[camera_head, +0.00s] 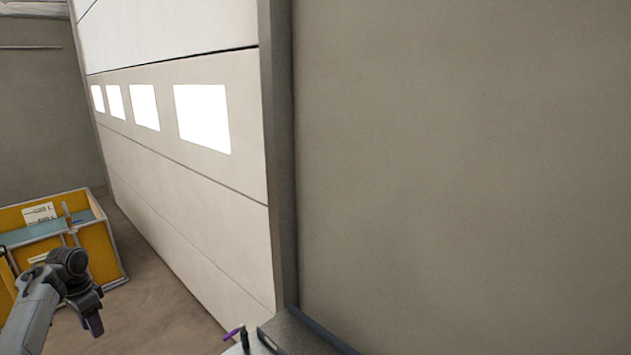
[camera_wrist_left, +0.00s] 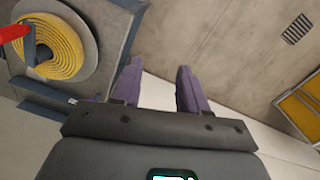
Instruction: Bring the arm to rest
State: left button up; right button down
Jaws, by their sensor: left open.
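In the left wrist view the two purple fingers of this gripper (camera_wrist_left: 158,84) stand apart, with only floor and wall surfaces behind the gap. It holds nothing.
A yellow-orange crate (camera_head: 103,245) stands behind my left arm. A pale panelled door (camera_head: 190,185) and a grey wall (camera_head: 460,160) fill the rest. A yellow coil (camera_wrist_left: 62,45) shows in the wrist view.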

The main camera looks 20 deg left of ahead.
pick_arm(q)
jog(key=s+a+r+n+g+y, duration=0.2)
jog(key=s+a+r+y, duration=0.3)
jog(key=a+y, duration=0.2)
jog(key=w+d+f+m+t+y, duration=0.25)
jog(key=d+f, duration=0.25)
jog(key=d, duration=0.7)
jog(key=w+d+f+m+t+y, duration=0.1)
jog(key=d+f+m+t+y, duration=0.2)
jog(key=d, duration=1)
jog(key=s+d+f+n+h, duration=0.1)
jog(key=s+d+f+h, duration=0.35)
jog(key=d, duration=0.85)
jog(key=s+d+f+h, duration=0.35)
jog(key=s+d, duration=0.25)
jog(key=d, duration=0.6)
jog(key=s+d+f+n+h, duration=0.1)
jog(key=s+d+f+h, duration=0.3)
jog(key=d, duration=0.9)
notch_tip(320, 180, up, 18)
jog(key=p, duration=1.7)
jog(key=shift+s+r+p, duration=0.2)
jog(key=shift+s+p, duration=0.1)
jog(key=shift+s, duration=0.15)
jog(key=shift+t, duration=0.25)
